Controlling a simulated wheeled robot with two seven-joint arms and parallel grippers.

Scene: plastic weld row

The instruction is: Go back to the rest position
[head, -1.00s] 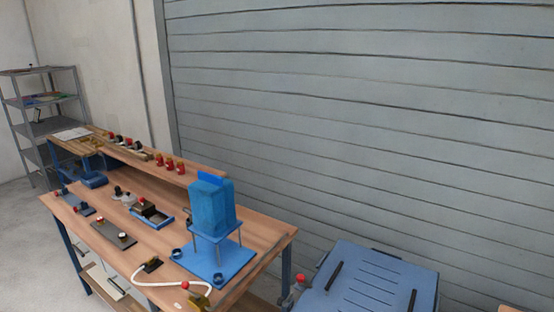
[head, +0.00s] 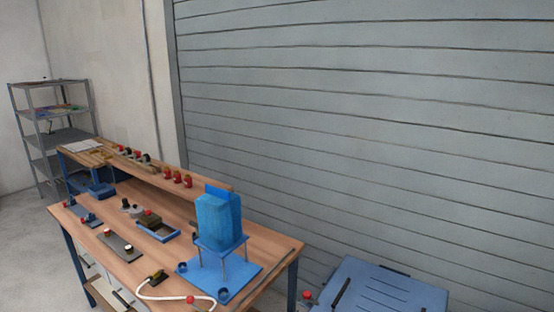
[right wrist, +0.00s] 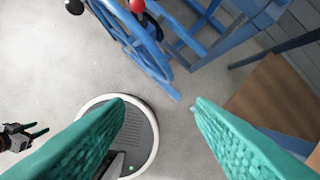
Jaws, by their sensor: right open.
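My right gripper (right wrist: 160,100) shows in the right wrist view as two green ribbed fingers. A small dark gripper with green fingers (right wrist: 30,133), which looks like my left one, is at the left edge of that view above the floor. It is too small to tell how far its fingers are apart. Neither gripper shows in the head view.
In the head view a wooden workbench (head: 130,243) carries a blue machine (head: 219,222) and small parts. A blue cart (head: 390,290) stands right of it. A grey shelf (head: 70,136) is far left. Blue tubing (right wrist: 215,45) is at the top of the right wrist view.

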